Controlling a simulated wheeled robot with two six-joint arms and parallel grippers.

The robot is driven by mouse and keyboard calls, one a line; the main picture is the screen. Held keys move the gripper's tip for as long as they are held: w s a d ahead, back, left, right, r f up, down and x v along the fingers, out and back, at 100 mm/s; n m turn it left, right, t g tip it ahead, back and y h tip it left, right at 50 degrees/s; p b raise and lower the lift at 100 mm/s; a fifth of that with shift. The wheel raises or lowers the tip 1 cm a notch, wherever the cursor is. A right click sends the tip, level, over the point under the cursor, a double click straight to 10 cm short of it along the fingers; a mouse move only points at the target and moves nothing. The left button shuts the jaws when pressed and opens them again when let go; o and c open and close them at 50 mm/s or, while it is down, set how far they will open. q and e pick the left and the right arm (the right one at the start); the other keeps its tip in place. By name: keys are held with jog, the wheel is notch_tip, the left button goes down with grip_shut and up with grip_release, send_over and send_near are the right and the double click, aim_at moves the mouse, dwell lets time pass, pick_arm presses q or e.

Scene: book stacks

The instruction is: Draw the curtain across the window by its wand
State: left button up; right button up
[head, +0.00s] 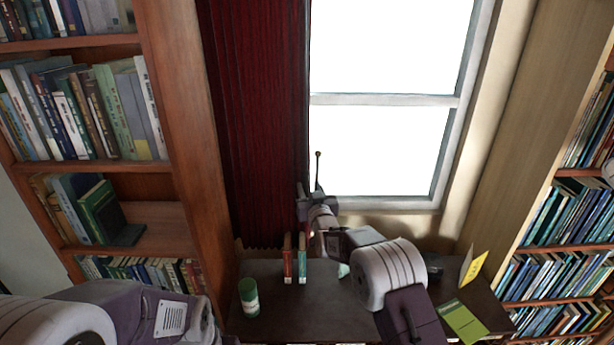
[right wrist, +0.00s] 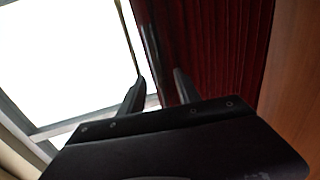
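The dark red curtain (head: 255,110) hangs gathered at the left side of the bright window (head: 385,140); it also shows in the right wrist view (right wrist: 215,45). A thin dark rod with a small knob, seemingly the wand (head: 318,165), stands at the curtain's window-side edge, just above my right gripper (head: 311,192). In the right wrist view a thin dark line, seemingly the wand (right wrist: 126,35), runs to the left finger. My right gripper's fingers (right wrist: 158,90) are apart; I cannot tell whether the wand lies between them. My left arm shows low at left, its gripper out of view.
A dark desk (head: 335,310) stands below the window, with a green can (head: 249,297), upright books (head: 295,260), a green booklet (head: 462,320) and a yellow card (head: 474,267). Bookshelves flank both sides (head: 190,150) (head: 565,250). The space before the window glass looks clear.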

aim_at(307, 179)
jog(key=w, duration=0.1)
jog(key=w+p, duration=0.1)
jog(key=shift+w+a+r, duration=0.15)
jog(key=shift+w, duration=0.2)
jog(key=shift+w+r, duration=0.1)
jog(key=shift+w, duration=0.35)
pick_arm(q)
jog(key=shift+d+r+p, duration=0.1)
jog(key=shift+r+p, duration=0.2)
jog(key=shift+r, duration=0.9)
pick_arm(e)
jog(key=shift+w+a+f, duration=0.15)
jog(key=shift+w+f, duration=0.05)
jog(key=shift+w, duration=0.15)
pick_arm(q)
jog(key=shift+s, duration=0.1)
pick_arm(e)
grip_shut()
jog(key=shift+r, duration=0.1)
